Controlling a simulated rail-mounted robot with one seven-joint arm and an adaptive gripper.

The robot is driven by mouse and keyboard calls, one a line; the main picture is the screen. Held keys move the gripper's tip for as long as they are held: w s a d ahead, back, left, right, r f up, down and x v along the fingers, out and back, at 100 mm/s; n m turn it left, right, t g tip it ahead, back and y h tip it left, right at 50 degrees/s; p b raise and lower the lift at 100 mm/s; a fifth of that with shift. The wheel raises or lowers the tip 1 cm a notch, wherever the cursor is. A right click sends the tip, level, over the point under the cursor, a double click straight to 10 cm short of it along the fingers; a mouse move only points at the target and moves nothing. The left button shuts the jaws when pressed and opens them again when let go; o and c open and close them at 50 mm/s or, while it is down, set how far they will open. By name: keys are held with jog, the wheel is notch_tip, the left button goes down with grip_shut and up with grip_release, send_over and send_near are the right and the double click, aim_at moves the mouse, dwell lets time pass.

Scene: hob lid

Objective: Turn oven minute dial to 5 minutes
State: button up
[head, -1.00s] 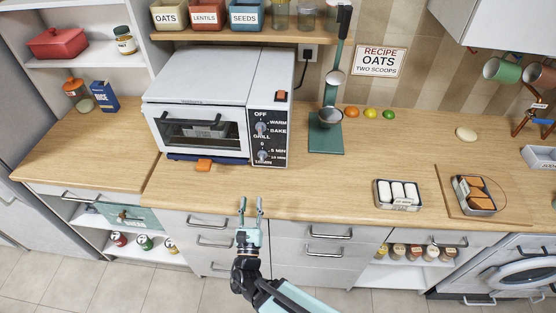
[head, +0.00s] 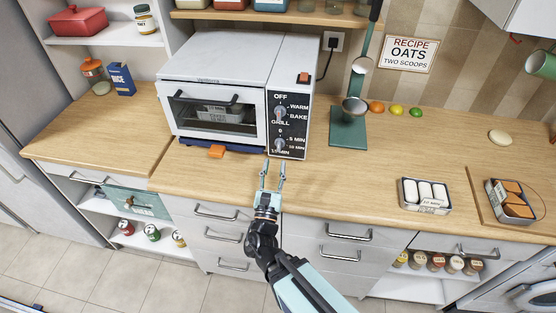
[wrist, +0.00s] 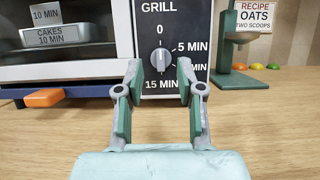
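The white toaster oven (head: 222,85) stands on the wooden counter with its glass door shut. Its black control panel (head: 289,124) carries an upper knob (head: 280,112) marked OFF, WARM, BAKE and GRILL. Below it is the minute dial (head: 279,144), a grey knob marked 0, 5 MIN and 15 MIN, with a further mark partly hidden. In the wrist view the minute dial (wrist: 160,60) appears with its grip upright, in line with the 0. My gripper (head: 272,167) is open and empty, in front of the panel. In the wrist view its fingers (wrist: 159,75) frame the dial, apparently short of it.
An orange tab (head: 216,151) sticks out below the oven door. A green stand with a bowl (head: 348,130) is right of the oven. The counter before the panel is clear.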

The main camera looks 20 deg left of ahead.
aim_at(279, 148)
jog(key=w, duration=0.3)
jog(key=w+p, duration=0.1)
jog(key=w, duration=0.1)
jog(key=shift+w+a+r, duration=0.1)
jog(key=shift+w+a, duration=0.1)
jog(key=shift+a, duration=0.2)
jog(key=shift+w+r+p, duration=0.15)
jog(key=shift+w+p, duration=0.35)
jog(key=shift+w, duration=0.05)
grip_shut()
